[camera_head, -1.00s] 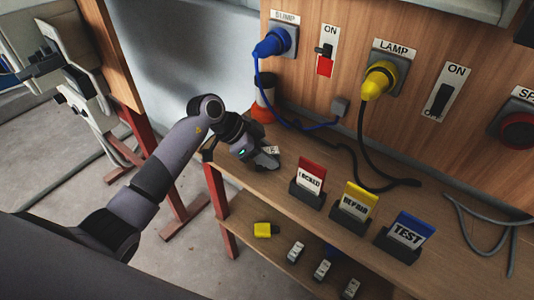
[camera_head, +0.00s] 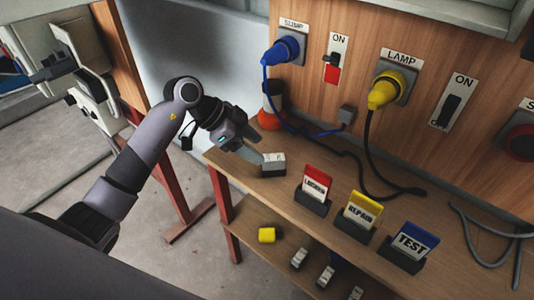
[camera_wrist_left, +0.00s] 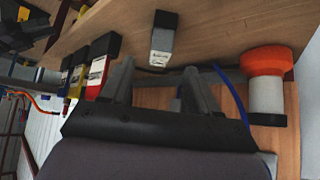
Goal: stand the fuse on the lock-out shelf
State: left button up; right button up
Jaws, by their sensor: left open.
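A white block with a dark base (camera_head: 273,163), which looks like the fuse, stands upright on the upper wooden shelf (camera_head: 420,205), near its left end. It also shows in the left wrist view (camera_wrist_left: 162,40), upside down. My left gripper (camera_head: 254,152) is open, just left of the block. In the left wrist view its two fingertips (camera_wrist_left: 156,75) are apart, with the block beyond the gap between them and nothing held. I cannot tell if a finger touches it. No label shows which board is the lock-out shelf.
Red (camera_head: 315,182), yellow (camera_head: 360,210) and blue (camera_head: 412,240) tags stand in dark holders right of the block. An orange-based object (camera_head: 270,105) and cables lie behind.

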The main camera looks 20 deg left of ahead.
pick_arm(q)
jog(key=s+d+r+m+t+h, duration=0.2)
jog(key=s+d+r+t+h, duration=0.35)
jog(key=s+d+h, duration=0.35)
jog(key=a+f+n+t+y, duration=0.8)
jog(key=f+n+t+y, duration=0.1)
jog(key=n+y, duration=0.1)
jog(key=s+a+f+n+g+y, duration=0.1)
jog(key=s+f+g+y, duration=0.3)
jog(key=s+f, duration=0.9)
notch_tip(320, 180, down, 2)
jog(key=n+g, duration=0.1)
jog(key=g, duration=0.2)
jog(key=shift+s+f+n, duration=0.15)
jog(key=shift+f+n, duration=0.05)
jog(key=shift+n, duration=0.1)
jog(key=shift+s+a+g, duration=0.1)
jog(key=shift+a+g, duration=0.05)
jog(key=shift+g, duration=0.1)
